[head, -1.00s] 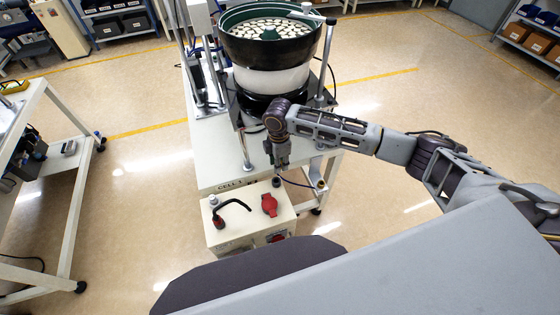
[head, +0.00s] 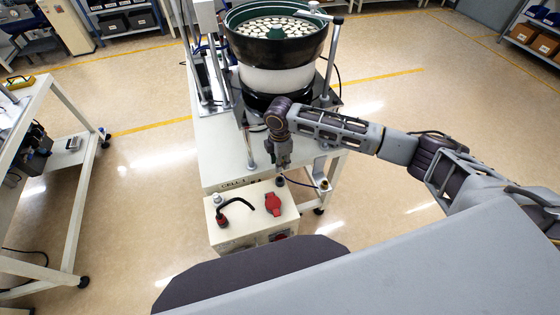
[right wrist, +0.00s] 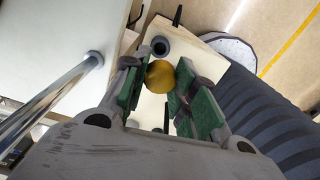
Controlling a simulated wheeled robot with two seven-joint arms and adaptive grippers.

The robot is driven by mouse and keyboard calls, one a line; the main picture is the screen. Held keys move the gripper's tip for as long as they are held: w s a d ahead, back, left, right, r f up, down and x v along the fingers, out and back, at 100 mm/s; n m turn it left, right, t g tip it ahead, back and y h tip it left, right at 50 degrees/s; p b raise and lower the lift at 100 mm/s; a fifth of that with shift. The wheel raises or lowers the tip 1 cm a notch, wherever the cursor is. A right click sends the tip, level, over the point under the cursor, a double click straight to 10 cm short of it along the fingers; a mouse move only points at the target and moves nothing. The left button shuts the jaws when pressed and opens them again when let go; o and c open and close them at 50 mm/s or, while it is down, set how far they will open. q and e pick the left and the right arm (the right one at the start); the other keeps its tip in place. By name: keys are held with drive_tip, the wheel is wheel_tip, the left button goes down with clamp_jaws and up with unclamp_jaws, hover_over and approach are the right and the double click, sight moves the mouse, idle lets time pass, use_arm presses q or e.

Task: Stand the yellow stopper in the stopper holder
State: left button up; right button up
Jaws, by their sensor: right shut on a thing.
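The yellow stopper (right wrist: 160,76) shows in the right wrist view as a rounded yellow knob between the green-padded fingers of my right gripper (right wrist: 162,90). The gripper is shut on it. A dark grey round cup with a hollow top (right wrist: 160,47), seemingly the stopper holder, lies just beyond the stopper in that view, on a cream surface. In the head view my right gripper (head: 283,166) points down above the front edge of the table. The small dark cup (head: 279,181) shows just below its fingertips. The yellow stopper cannot be made out there. My left gripper is not in view.
A black and white bowl feeder (head: 275,60) full of pale parts stands behind the gripper. A cream box (head: 250,228) with a red switch (head: 272,203) and a black cable (head: 235,206) is at the table's front. A metal post (right wrist: 55,100) stands left in the wrist view.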

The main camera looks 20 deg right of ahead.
drive_tip(key=shift+f, duration=0.1)
drive_tip(key=shift+f+b, duration=0.7)
drive_tip(key=shift+f, duration=0.6)
drive_tip(key=shift+f+b, duration=1.3)
drive_tip(key=shift+b, duration=0.1)
drive_tip(key=shift+f, duration=0.75)
drive_tip(key=shift+p, duration=0.5)
drive_tip(key=shift+f+p, duration=0.2)
drive_tip(key=shift+p, duration=0.65)
idle(0.5)
drive_tip(key=shift+f, duration=1.05)
idle(1.5)
